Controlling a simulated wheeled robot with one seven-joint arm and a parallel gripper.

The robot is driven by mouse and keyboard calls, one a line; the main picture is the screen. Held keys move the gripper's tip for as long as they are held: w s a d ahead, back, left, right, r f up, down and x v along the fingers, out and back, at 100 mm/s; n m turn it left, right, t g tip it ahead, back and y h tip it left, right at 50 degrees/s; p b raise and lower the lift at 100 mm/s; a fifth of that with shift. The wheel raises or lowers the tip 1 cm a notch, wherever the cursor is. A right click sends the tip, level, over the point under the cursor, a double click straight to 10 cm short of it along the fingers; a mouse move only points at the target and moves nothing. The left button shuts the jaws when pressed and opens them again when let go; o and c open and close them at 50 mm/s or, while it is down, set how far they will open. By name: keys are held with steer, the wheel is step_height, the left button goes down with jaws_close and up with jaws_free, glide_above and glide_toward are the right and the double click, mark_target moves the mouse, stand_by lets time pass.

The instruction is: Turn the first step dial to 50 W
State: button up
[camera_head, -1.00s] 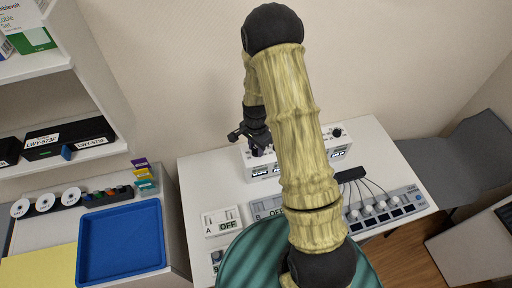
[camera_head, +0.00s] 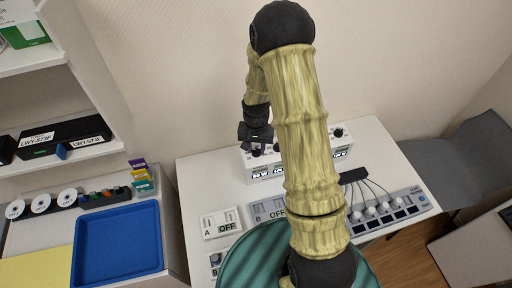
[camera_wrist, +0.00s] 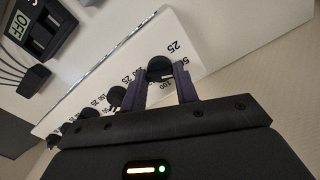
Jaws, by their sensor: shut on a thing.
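The white dial box (camera_head: 262,172) stands at the back of the table, partly hidden behind my arm. In the wrist view its panel (camera_wrist: 190,42) carries a row of black knobs with printed numbers. The knob at the row's end, the first step dial (camera_wrist: 160,67), sits between my purple fingers, with 25, 50 and 100 marked around it. My gripper (camera_wrist: 163,88) is shut on this dial. In the head view my gripper (camera_head: 255,150) is at the box's left end. I cannot clearly read the dial's pointer.
Switch box A (camera_head: 220,224) and box B (camera_head: 268,210), with OFF displays, lie in front of the dial box. A strip with several knobs and cables (camera_head: 385,213) lies to the right. A blue tray (camera_head: 118,243) is at left.

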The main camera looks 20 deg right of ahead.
mark_target(256, 149)
stand_by(0.4)
steer(key=o, duration=1)
step_height(256, 149, up, 18)
steer(key=b, duration=0.2)
steer(key=shift+f+b, duration=0.25)
steer(key=shift+b, duration=0.05)
steer(key=s+n+t, duration=0.1)
steer(key=s, duration=0.4)
steer(key=s+f+n, duration=0.1)
steer(key=s+n, duration=0.1)
steer(key=s, duration=0.3)
steer(key=s+f+n+t, duration=0.1)
steer(key=s, duration=0.3)
steer(key=shift+s+a+n+t, duration=0.25)
steer(key=shift+s+n+t, duration=0.05)
steer(key=shift+s, duration=0.1)
